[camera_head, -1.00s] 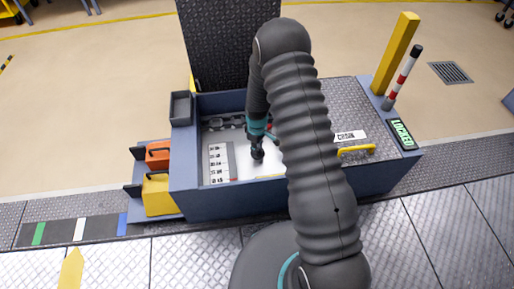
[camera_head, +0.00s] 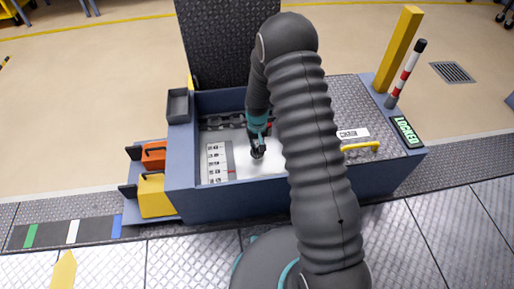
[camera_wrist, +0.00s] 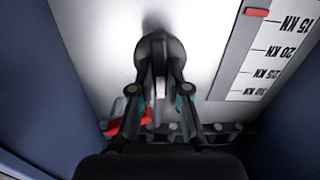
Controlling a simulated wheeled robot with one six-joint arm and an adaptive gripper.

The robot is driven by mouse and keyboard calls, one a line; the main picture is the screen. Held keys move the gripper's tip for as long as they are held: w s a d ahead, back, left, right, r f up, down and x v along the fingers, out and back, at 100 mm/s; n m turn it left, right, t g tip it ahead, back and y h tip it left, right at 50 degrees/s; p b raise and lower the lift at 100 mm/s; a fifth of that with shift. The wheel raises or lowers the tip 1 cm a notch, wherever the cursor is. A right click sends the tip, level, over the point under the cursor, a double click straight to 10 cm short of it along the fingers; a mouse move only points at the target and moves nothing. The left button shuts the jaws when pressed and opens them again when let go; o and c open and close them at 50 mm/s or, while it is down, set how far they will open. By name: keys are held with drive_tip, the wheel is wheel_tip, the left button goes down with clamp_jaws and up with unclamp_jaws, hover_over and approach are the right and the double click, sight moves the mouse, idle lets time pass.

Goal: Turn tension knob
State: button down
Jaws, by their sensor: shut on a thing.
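The tension knob (camera_wrist: 160,45) is dark and round, on a white panel (camera_wrist: 105,40) inside the open blue box. My gripper (camera_wrist: 160,80) is shut on the knob, with its fingers on either side of it. In the head view my gripper (camera_head: 257,150) points down at the panel and mostly hides the knob. A kN scale (camera_head: 216,160) lies to the left of the gripper. In the wrist view the scale (camera_wrist: 272,60) shows a red marker (camera_wrist: 257,12) near 15 kN.
A chain (camera_head: 222,123) runs along the far side of the box (camera_head: 235,197). A raised lid (camera_head: 228,45) stands behind. A "LOCKED" sign (camera_head: 406,131), yellow handle (camera_head: 361,147) and yellow post (camera_head: 398,50) are at right. Orange (camera_head: 154,155) and yellow (camera_head: 156,196) blocks stand at left.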

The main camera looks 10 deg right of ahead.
sight(257, 148)
drive_tip(key=shift+m, duration=0.9)
drive_tip(key=c, duration=1.1)
unclamp_jaws()
drive_tip(key=shift+c, duration=0.2)
wheel_tip(257, 148, up, 12)
